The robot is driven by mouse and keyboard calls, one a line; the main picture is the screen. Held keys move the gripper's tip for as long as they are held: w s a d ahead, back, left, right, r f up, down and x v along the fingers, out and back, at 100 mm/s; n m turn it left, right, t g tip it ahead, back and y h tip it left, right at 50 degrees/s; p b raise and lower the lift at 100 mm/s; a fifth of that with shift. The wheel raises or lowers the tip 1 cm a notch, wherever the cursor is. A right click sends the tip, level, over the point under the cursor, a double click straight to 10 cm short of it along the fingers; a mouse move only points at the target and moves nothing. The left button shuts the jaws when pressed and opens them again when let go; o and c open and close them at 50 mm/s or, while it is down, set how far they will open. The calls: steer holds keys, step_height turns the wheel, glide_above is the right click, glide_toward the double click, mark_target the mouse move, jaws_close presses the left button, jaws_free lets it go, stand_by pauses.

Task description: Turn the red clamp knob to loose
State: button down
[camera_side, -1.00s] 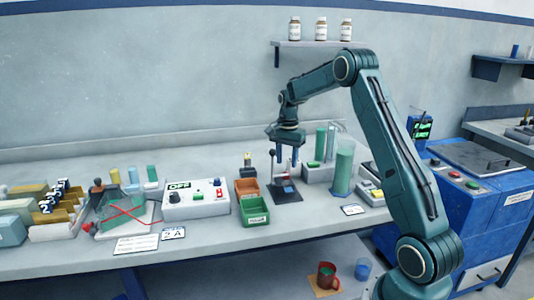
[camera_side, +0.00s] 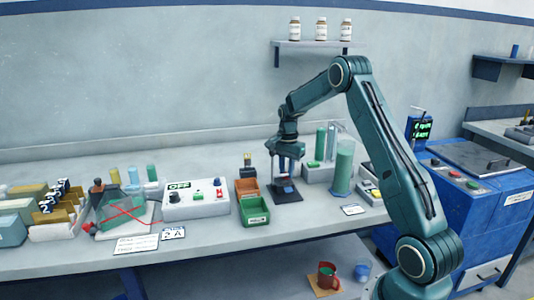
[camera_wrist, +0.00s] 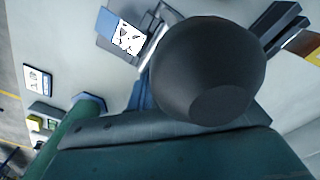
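My gripper (camera_side: 287,168) points down over the small dark stand (camera_side: 287,196) in the middle of the bench. Its two fingers look apart, but their tips blend with the stand's parts. A blue part (camera_side: 288,189) sits on the stand below them. I cannot clearly make out a red clamp knob there; the gripper hides much of the stand's upper part. In the wrist view, a large dark ball-shaped knob (camera_wrist: 207,65) fills the middle and hides the fingertips. I see nothing held.
Left of the stand are an orange bin (camera_side: 246,187) and a green bin (camera_side: 254,213). A white control box (camera_side: 196,204) reading OFF, with a red switch, stands further left. A green cylinder (camera_side: 343,168) stands close on the right.

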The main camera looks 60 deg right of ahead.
mark_target(286, 173)
steer(key=shift+n, duration=2.3)
steer(key=c, duration=1.3)
jaws_free()
steer(key=shift+r, duration=0.1)
step_height(286, 173, up, 14)
